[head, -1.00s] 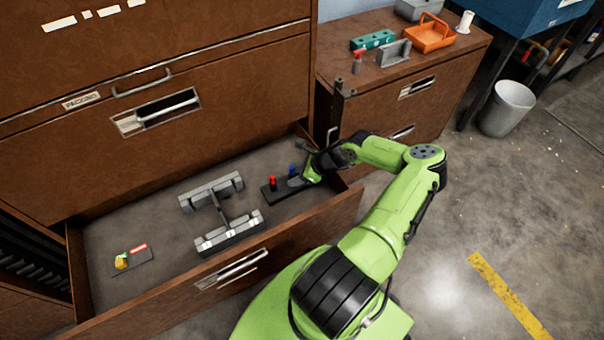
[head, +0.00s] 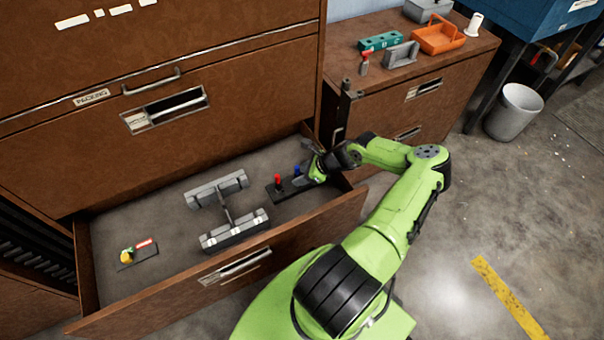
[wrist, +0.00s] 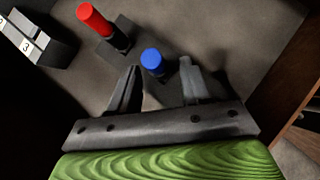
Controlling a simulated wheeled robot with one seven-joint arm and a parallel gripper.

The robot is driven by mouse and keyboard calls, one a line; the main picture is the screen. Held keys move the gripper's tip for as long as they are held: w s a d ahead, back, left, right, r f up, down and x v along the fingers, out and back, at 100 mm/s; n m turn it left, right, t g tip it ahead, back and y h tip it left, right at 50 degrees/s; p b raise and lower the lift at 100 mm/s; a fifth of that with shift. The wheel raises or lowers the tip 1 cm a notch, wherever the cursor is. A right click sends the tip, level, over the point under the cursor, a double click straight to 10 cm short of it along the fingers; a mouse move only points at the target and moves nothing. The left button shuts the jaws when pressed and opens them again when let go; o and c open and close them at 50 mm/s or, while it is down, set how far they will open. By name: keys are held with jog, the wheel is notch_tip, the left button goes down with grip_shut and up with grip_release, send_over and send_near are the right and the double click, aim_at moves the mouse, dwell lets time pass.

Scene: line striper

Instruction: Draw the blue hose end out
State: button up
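The blue hose end (head: 297,169) stands upright in a dark block (head: 273,193) in the open drawer, beside a red one (head: 279,181). In the wrist view the blue top (wrist: 152,60) shows between the two fingers of my gripper (wrist: 160,70), nearer the left finger. A gap shows on both sides, so the fingers are open and not closed on it. The lower part of the blue hose end is hard to make out. The red hose end (wrist: 97,20) is up and left, outside the fingers. In the head view my gripper (head: 306,175) is low at the drawer's right end.
A grey numbered rack (head: 235,230) lies mid-drawer. A small plate with a yellow and a red piece (head: 139,254) is at the left. The drawer's front wall (head: 310,232) and the cabinet with a dark post (head: 345,100) are close to my arm.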

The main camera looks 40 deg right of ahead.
aim_at(298, 167)
grip_shut()
jog(key=shift+r, duration=0.1)
jog(key=shift+r+p, duration=0.6)
jog(key=shift+p, duration=0.25)
jog(key=shift+r+p, duration=1.95)
jog(key=shift+p, duration=0.15)
